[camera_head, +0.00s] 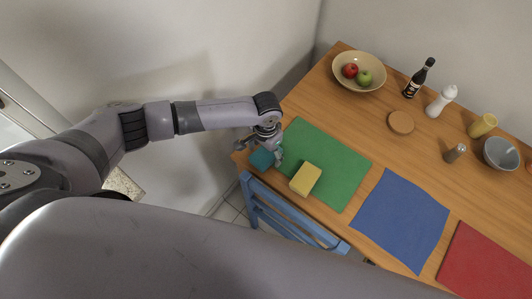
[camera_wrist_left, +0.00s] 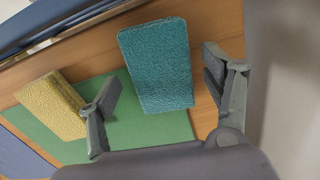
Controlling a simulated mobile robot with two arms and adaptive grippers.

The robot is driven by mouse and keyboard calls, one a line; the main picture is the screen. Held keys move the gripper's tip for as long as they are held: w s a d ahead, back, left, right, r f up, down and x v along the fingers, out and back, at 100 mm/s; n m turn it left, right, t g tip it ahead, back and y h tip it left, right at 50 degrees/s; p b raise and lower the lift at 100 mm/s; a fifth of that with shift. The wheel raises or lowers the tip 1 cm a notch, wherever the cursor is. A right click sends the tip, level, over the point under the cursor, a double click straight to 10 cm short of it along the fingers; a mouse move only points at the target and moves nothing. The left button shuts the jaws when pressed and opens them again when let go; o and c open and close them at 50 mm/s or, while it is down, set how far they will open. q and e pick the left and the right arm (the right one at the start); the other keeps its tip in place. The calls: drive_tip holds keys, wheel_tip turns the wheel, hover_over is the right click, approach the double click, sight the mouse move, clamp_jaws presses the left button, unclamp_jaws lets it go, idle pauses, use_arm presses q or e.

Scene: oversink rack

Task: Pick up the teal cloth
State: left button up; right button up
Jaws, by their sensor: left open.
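The teal cloth (camera_head: 262,158) is a small flat textured block lying at the table's left end, partly over the edge of the green mat (camera_head: 345,167). In the left wrist view the teal cloth (camera_wrist_left: 157,62) lies ahead of the gripper, between the lines of its two fingers. My left gripper (camera_head: 272,150) is open and empty, close to the cloth. Its fingers (camera_wrist_left: 165,92) stand apart in the left wrist view, one on each side of the cloth's near part. Whether they touch it, I cannot tell. My right gripper is not in view.
A yellow sponge-like block (camera_head: 305,179) sits on the green mat beside the gripper. A blue mat (camera_head: 400,218) and a red mat (camera_head: 490,262) lie to the right. A fruit bowl (camera_head: 342,84), bottles and cups stand at the back. A blue chair (camera_head: 290,222) stands against the front edge.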

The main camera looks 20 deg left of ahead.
use_arm(q)
drive_tip(key=shift+f, duration=0.15)
drive_tip(key=c, duration=1.1)
